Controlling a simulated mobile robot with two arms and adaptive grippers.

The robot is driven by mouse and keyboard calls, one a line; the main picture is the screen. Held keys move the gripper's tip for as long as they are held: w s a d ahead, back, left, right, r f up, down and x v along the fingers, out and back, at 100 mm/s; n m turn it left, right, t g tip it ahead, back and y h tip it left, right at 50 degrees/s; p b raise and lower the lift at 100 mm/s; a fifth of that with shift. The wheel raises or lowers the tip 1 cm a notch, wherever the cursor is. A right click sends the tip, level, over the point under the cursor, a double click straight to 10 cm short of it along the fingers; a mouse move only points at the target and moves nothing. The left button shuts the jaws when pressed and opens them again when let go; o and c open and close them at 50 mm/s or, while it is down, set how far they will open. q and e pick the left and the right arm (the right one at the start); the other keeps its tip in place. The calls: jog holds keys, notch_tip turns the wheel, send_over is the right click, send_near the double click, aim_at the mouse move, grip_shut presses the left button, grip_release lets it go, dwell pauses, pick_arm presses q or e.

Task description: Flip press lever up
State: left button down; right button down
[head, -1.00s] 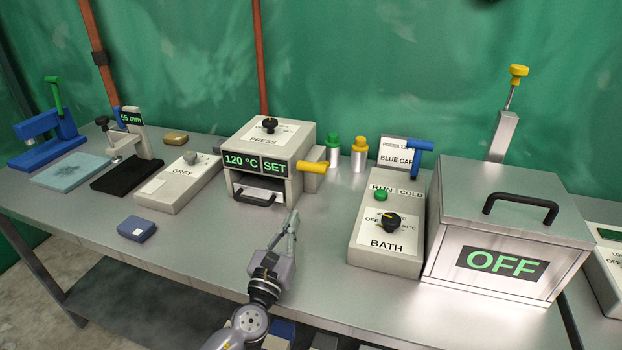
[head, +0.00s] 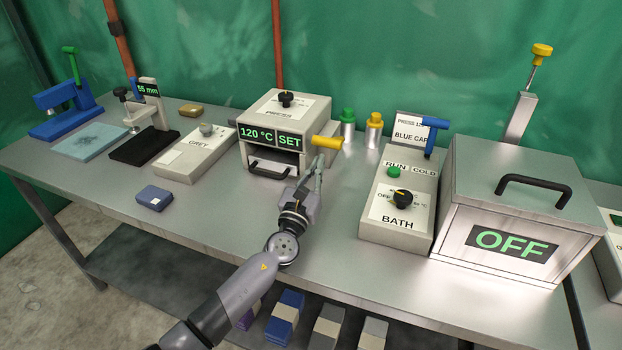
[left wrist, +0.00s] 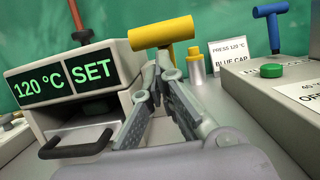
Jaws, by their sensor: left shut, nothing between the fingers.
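The press (head: 263,107) is a light grey box with a black knob on top and a green "120 °C SET" display. Its lever has a yellow cylindrical handle (head: 327,142) sticking out level at the press's right side. The handle also shows in the left wrist view (left wrist: 160,33), lying across the top middle. My left gripper (head: 318,168) is shut and empty, its fingertips just below the yellow handle. In the left wrist view the fingertips (left wrist: 157,66) point up at the handle's underside. I cannot tell whether they touch it. My right gripper is not in view.
Green-capped (head: 347,122) and yellow-capped (head: 373,128) bottles stand behind the handle. Bare table lies in front of the press.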

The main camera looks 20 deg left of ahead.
pick_arm(q)
jog(key=shift+w+d+r, duration=0.1)
jog(key=shift+w+r, duration=0.05)
jog(key=shift+w, duration=0.5)
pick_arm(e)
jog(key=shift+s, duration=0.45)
pick_arm(q)
jog(key=shift+r+g+p, duration=0.3)
jog(key=shift+r+p, duration=0.2)
jog(key=shift+p, duration=0.45)
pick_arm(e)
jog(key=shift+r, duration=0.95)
pick_arm(q)
jog(key=shift+w+r, duration=0.1)
jog(key=shift+r, duration=0.05)
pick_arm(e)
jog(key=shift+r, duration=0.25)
